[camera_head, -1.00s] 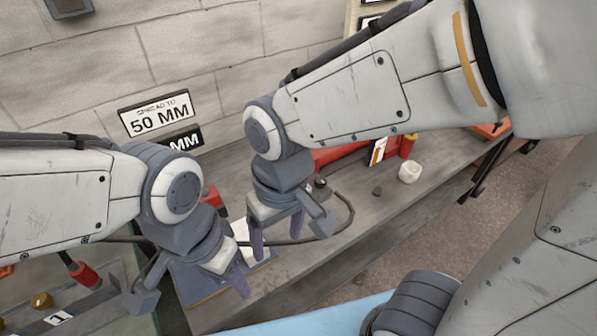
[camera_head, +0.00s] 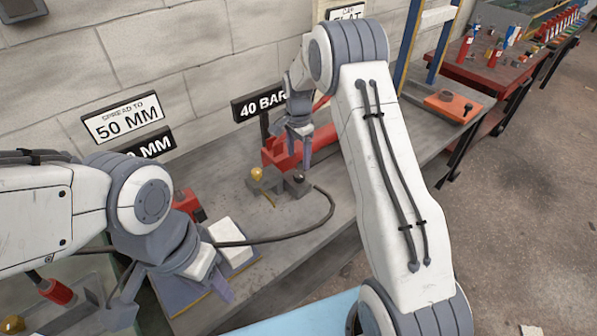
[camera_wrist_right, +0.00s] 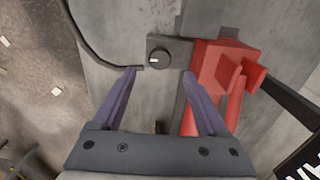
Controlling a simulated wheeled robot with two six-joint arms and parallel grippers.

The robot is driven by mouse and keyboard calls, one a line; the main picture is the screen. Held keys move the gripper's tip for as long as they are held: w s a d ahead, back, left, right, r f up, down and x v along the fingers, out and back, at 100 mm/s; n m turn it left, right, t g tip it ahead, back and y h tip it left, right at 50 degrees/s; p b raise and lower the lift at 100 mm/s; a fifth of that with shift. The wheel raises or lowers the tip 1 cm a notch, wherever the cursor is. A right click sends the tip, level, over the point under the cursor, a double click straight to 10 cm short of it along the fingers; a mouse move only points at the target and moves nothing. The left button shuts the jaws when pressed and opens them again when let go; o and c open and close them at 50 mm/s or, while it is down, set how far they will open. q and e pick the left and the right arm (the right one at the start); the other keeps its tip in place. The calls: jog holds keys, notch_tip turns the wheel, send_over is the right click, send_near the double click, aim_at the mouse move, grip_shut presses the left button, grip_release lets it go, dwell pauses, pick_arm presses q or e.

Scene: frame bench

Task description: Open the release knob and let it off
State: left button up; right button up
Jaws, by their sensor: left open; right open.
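The release knob (camera_wrist_right: 160,59) is a small dark round knob with a white pointer mark, set on a dark grey block (camera_wrist_right: 158,43) beside the red pump body (camera_wrist_right: 222,62). In the head view the knob (camera_head: 298,178) sits on the bench at the end of the red pump. My right gripper (camera_wrist_right: 159,73) is open and empty, its purple fingers pointing toward the knob with a finger either side of its line. In the head view the right gripper (camera_head: 305,150) is above the red pump. My left gripper (camera_head: 218,288) is open near the bench's front left.
A black hose (camera_head: 300,232) curves across the bench from the knob block. A brass ball-like part (camera_head: 257,174) stands left of the knob. A "40 BAR" sign (camera_head: 260,104) stands behind. A white block (camera_head: 228,234) lies near my left gripper.

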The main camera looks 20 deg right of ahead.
aim_at(298, 175)
notch_tip(298, 175, down, 8)
jog(key=shift+r+p, duration=0.25)
jog(key=shift+p, duration=0.1)
grip_shut()
